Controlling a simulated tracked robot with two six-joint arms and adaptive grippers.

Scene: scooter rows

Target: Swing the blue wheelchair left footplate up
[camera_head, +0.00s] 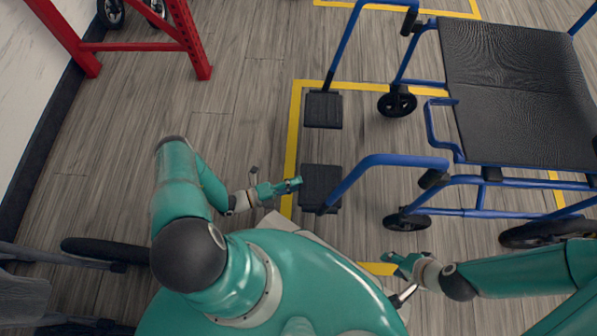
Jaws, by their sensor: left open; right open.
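The blue wheelchair (400,162) faces left, with a black seat (520,85). Its near footplate (321,176), the left one, is a black pad that looks flat, at the lower end of a blue tube. The far footplate (323,110) also looks flat. My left gripper (293,185) is open at the outer left edge of the near footplate; I cannot tell whether it touches. My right gripper (396,261) is open and empty, below the near front caster (407,221) in the picture. My own body hides the floor at the bottom.
Yellow floor lines (293,140) run left of the footplates. A red rack (130,47) stands upper left by the wall. Another wheel (105,251) lies at lower left beside my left arm. The floor (240,110) between rack and footplates is clear.

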